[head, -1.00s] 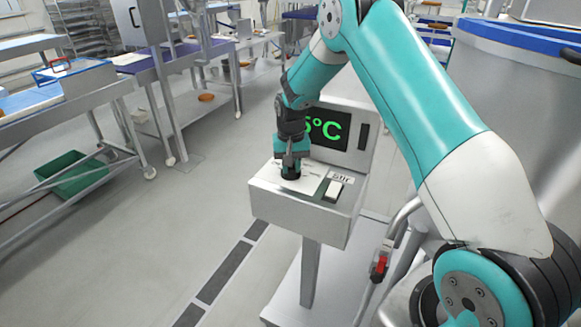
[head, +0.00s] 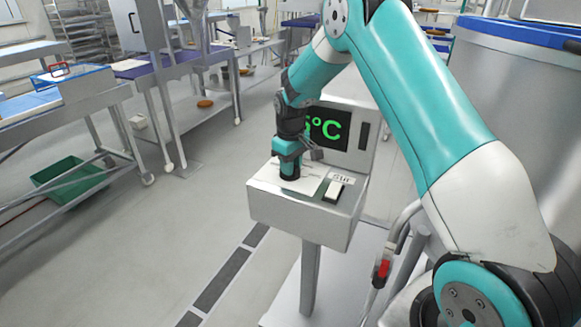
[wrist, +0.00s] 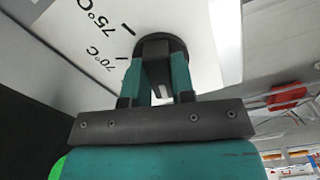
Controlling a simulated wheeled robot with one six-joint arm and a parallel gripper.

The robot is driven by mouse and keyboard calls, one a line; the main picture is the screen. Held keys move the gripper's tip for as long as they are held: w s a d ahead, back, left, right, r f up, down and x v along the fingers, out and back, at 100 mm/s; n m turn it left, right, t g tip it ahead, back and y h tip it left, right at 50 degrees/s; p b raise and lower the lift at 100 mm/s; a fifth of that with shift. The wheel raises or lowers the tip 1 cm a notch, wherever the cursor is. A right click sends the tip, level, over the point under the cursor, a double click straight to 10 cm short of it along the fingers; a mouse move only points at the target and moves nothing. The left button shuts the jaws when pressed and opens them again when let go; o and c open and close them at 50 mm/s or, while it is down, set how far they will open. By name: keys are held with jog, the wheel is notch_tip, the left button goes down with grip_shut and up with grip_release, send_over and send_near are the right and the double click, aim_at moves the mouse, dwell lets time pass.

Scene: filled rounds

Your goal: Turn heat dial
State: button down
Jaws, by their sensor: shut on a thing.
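The heat dial (wrist: 176,44) is a black round knob with a raised grey bar, on a white scale plate (wrist: 205,25) in the wrist view. Marks for 70°C and 75°C show to its left. My gripper (wrist: 157,78) has its teal fingers on both sides of the bar, shut on it. In the head view my gripper (head: 290,170) points down onto the sloped top of the grey control box (head: 300,208) and hides most of the dial. A screen (head: 328,128) behind shows green "°C", its digits mostly covered by my arm.
A white rocker switch (head: 334,190) sits right of the dial on the box. A large steel vat (head: 510,110) with a blue rim stands at the right. Benches and a green crate (head: 70,175) are at the left; floor between is clear.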

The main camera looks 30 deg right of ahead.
jog(key=shift+n, duration=0.3)
jog(key=c, duration=1)
grip_release()
jog(key=shift+o, duration=0.2)
jog(key=shift+r, duration=0.1)
notch_tip(320, 180, up, 17)
jog(key=b, duration=0.3)
jog(key=shift+r+b, duration=0.15)
jog(key=shift+b, duration=0.25)
jog(key=s+a+r+n+y, duration=0.1)
jog(key=s+a+r+n, duration=0.1)
jog(key=s+a, duration=1.05)
jog(key=s+a+f+y, duration=0.1)
jog(key=s+a, duration=0.1)
jog(key=s, duration=0.5)
jog(key=s+a+f+y, duration=0.1)
jog(key=s+a, duration=0.2)
jog(key=s, duration=0.4)
jog(key=s+a+f+n+y, duration=0.1)
jog(key=s+a+f, duration=0.1)
jog(key=s, duration=0.5)
jog(key=shift+s+a, duration=0.3)
